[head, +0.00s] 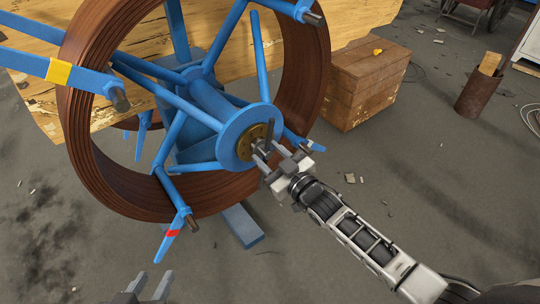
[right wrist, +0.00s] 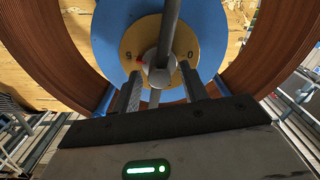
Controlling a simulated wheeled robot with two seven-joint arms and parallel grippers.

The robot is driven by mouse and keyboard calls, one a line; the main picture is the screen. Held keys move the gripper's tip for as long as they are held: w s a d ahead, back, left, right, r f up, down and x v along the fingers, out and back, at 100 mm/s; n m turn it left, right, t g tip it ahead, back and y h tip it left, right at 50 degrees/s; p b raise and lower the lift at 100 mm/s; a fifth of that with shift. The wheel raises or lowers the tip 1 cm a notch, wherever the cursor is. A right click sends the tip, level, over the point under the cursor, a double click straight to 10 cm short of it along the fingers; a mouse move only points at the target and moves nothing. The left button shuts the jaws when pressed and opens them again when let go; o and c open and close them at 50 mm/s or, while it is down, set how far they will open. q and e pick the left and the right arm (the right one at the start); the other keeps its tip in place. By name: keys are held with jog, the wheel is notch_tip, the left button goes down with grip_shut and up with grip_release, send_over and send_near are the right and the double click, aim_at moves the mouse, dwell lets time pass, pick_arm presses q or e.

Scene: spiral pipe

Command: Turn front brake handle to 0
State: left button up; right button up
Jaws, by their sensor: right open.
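The front brake handle (head: 269,132) is a grey bar on a brass dial (head: 251,141) at the centre of the blue hub. In the right wrist view the handle (right wrist: 169,35) rises from a round grey knob (right wrist: 157,70). The brass dial (right wrist: 130,45) carries a 0 at its right and another digit, hard to read, at its left. A small red mark (right wrist: 139,59) on the knob points left, toward that other digit. My right gripper (right wrist: 161,88) is open, with its fingers on either side of the handle's lower part. My left gripper (head: 150,284) is open and empty at the bottom edge.
A large coil of brown pipe (head: 85,150) surrounds the hub, with blue spokes (head: 165,92) and protruding rods around it. A wooden crate (head: 350,100) stands behind to the right, and a rusty bin (head: 478,92) farther right. The floor at right is mostly clear.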

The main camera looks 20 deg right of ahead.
grip_shut()
